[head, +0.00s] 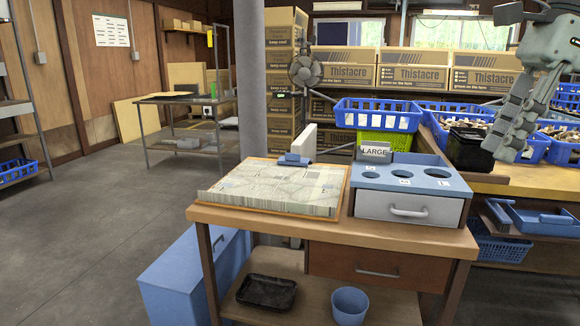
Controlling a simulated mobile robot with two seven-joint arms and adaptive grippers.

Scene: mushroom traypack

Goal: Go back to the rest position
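My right gripper (508,140) hangs from the upper right, fingers pointing down and to the left. It appears in front of the crates on the right-hand bench, with a black container just left of its fingertips. I see nothing held in it. Its fingers overlap at this angle, so I cannot tell how wide they are apart. My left gripper and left arm are out of view.
The wooden worktable (390,236) in front carries a stack of printed sheets (275,187) and a grey-blue box (408,207) with round holes. Blue crates (375,113) stand behind. A blue bin (195,270) stands at lower left. The floor (75,235) on the left is clear.

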